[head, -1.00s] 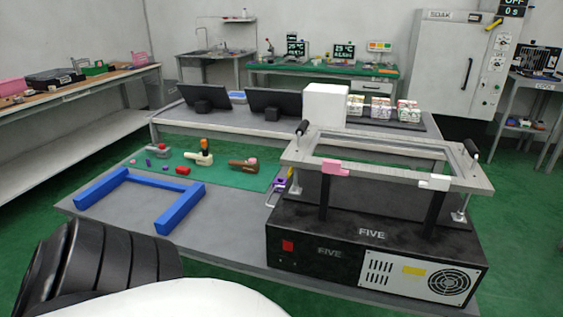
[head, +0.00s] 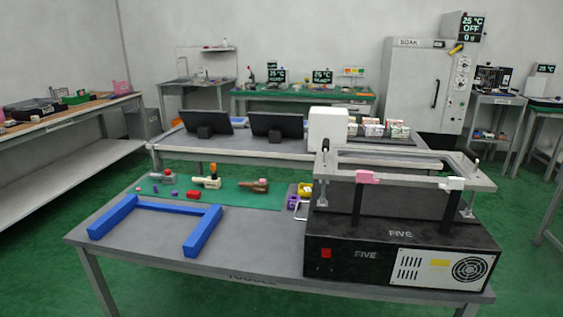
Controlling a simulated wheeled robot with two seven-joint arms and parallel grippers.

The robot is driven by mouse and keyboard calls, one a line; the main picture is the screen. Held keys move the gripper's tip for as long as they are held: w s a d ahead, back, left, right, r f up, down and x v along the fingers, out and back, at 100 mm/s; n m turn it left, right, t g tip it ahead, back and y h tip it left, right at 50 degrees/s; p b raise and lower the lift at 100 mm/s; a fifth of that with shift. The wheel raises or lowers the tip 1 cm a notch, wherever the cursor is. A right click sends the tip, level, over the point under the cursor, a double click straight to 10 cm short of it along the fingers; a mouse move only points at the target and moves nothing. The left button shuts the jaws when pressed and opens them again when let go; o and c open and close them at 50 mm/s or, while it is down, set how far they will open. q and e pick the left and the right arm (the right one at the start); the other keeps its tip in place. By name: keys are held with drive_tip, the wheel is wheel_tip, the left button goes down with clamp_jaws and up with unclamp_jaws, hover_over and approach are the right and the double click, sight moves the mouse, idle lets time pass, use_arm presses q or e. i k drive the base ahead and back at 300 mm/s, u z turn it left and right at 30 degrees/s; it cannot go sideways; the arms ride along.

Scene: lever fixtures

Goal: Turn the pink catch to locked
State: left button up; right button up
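The pink catch (head: 367,177) sits on the front rail of the grey frame (head: 420,181) above the black FIVE machine (head: 385,243). It is small from here, and I cannot tell whether it is locked. A white catch (head: 450,183) sits on the same rail further right. Neither of my grippers shows in the head view.
The machine stands on the right of a grey table (head: 150,238). A blue U-shaped bracket (head: 203,232) and a green mat (head: 235,195) with several small tools lie to its left. Another table with two dark screens (head: 279,126) stands behind. Green floor is clear in front.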

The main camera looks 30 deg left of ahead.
sight(361, 176)
drive_tip(key=u, duration=1.1)
drive_tip(key=i, duration=0.4)
